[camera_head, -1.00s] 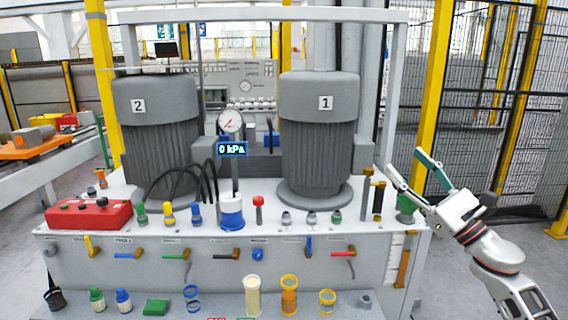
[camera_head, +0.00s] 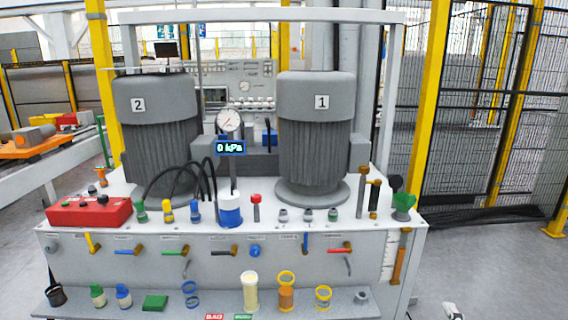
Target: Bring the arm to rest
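My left gripper is out of view. My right gripper's fingers are out of view too. Only a small white and dark piece, which looks like part of my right arm, shows at the bottom edge, right of the bench. No gripper touches anything on the bench (camera_head: 80,268) that I can see.
The bench carries motor 2 (camera_head: 158,130), motor 1 (camera_head: 318,140), a pressure gauge (camera_head: 229,121) with a 0 kPa display (camera_head: 231,148), a red box (camera_head: 90,212) and a green fitting (camera_head: 403,205). Bottles and cups line the front ledge. Floor (camera_head: 490,265) at right is clear.

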